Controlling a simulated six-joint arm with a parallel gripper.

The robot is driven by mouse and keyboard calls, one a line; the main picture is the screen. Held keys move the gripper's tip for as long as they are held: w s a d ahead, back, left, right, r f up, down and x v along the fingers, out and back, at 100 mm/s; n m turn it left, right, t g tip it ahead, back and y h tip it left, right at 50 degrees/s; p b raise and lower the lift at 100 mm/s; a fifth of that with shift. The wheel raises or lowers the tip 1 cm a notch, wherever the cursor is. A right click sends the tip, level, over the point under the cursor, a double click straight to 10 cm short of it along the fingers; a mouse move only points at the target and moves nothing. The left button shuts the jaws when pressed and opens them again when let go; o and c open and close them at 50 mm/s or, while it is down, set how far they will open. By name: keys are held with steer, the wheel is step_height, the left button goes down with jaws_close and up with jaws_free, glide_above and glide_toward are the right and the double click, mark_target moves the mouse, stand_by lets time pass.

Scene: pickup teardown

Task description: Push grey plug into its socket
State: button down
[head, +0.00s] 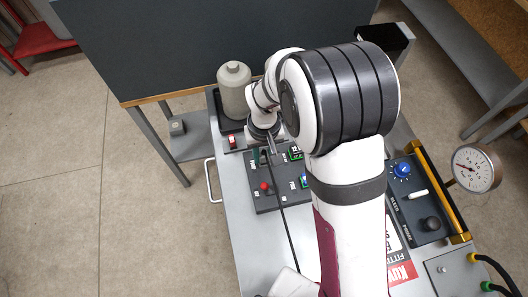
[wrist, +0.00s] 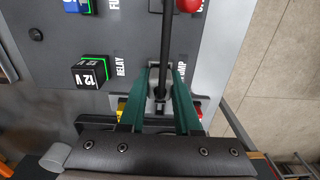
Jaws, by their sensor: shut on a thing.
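My gripper (wrist: 162,75) points down at the dark panel, its two green fingers shut on the grey plug (wrist: 156,78). A black cable (wrist: 167,35) runs from the plug along the panel. In the head view my gripper (head: 267,158) is at the panel's upper left corner, with the cable (head: 288,225) trailing toward the front. A label partly reading "MP" shows beside the fingers in the wrist view.
A red switch (head: 232,142) and a grey bottle (head: 234,92) stand behind. A control box (head: 413,187) and gauge (head: 473,169) are at right.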

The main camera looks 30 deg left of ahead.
steer(key=shift+s+f, duration=0.2)
steer(key=shift+f, duration=1.25)
steer(key=shift+w+r, duration=0.1)
steer(key=shift+r, duration=2.35)
steer(key=shift+f, duration=0.15)
steer(key=shift+f, duration=0.8)
steer(key=shift+f, duration=0.35)
